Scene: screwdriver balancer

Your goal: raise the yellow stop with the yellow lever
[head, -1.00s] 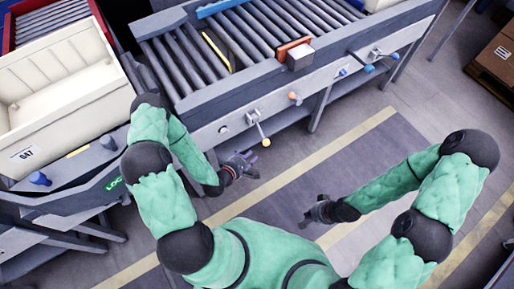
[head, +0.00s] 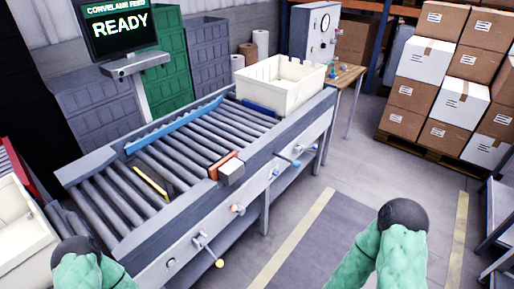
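The yellow stop (head: 152,182) is a thin yellow bar in a dark gap between the rollers, on the left part of the conveyor. It looks about level with the rollers. The yellow lever (head: 219,263) is a thin rod with a yellow ball knob on the conveyor's front side panel. Its rod slants down and right from its pivot. Only upper parts of my arms show at the bottom edge, left and right. Both grippers are out of view, so their distance from the lever cannot be seen.
The conveyor (head: 105,258) also bears an orange-faced block (head: 225,168), a blue stop (head: 260,107) and a cream bin (head: 283,82) at its far end. Orange and blue levers sit farther along the panel. A screen (head: 120,25) reads READY. Floor in front is clear.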

